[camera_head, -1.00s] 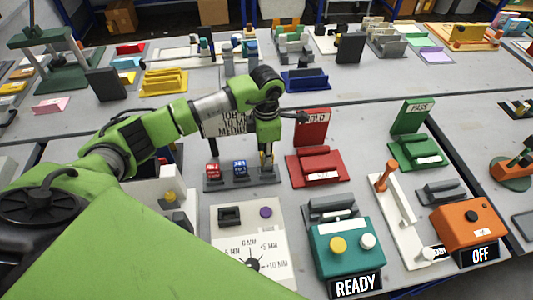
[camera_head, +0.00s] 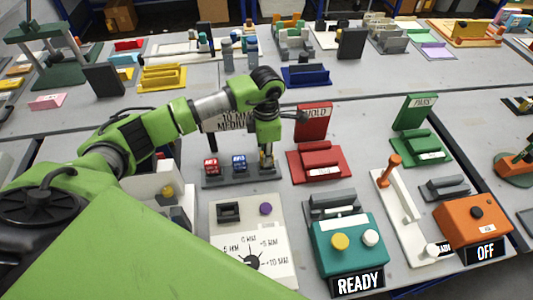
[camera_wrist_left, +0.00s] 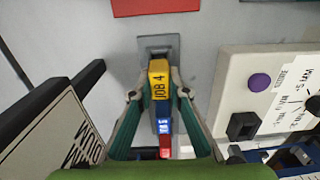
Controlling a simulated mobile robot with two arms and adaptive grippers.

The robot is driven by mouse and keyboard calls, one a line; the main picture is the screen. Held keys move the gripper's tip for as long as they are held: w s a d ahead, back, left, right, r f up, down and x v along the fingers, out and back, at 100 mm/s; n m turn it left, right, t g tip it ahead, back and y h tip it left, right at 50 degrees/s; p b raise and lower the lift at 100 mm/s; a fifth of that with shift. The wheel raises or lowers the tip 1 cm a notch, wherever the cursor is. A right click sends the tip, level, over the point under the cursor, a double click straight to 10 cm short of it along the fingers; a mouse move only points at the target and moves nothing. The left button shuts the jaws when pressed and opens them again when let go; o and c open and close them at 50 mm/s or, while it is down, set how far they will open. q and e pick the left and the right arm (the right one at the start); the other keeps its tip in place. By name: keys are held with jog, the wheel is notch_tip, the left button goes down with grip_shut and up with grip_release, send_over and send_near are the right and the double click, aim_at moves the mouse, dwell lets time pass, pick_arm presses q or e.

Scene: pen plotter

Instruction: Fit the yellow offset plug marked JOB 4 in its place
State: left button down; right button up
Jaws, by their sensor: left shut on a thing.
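The yellow plug marked JOB 4 (camera_wrist_left: 158,85) shows in the left wrist view between the fingers of my left gripper (camera_wrist_left: 157,95), which is shut on it. In the head view my left gripper (camera_head: 267,160) points down at the right end of a grey rack (camera_head: 225,181). The blue plug (camera_head: 239,164) and the red plug (camera_head: 211,167) stand in that rack, in line with the yellow one. I cannot tell whether the yellow plug still touches the rack. My right gripper is not in view.
A white panel (camera_head: 282,225) with a dark square socket (camera_head: 229,212), a purple button (camera_head: 265,209) and a dial is in front. Right of it stand a teal READY box (camera_head: 345,260) and a red fixture (camera_head: 319,165). A sign (camera_head: 223,122) stands behind my gripper.

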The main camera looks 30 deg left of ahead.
pick_arm(q)
jog(key=shift+f+b, duration=0.4)
jog(key=shift+f, duration=0.1)
jog(key=shift+s, duration=0.1)
jog(key=c, duration=1.8)
grip_release()
jog(key=shift+c, duration=0.2)
notch_tip(320, 180, up, 12)
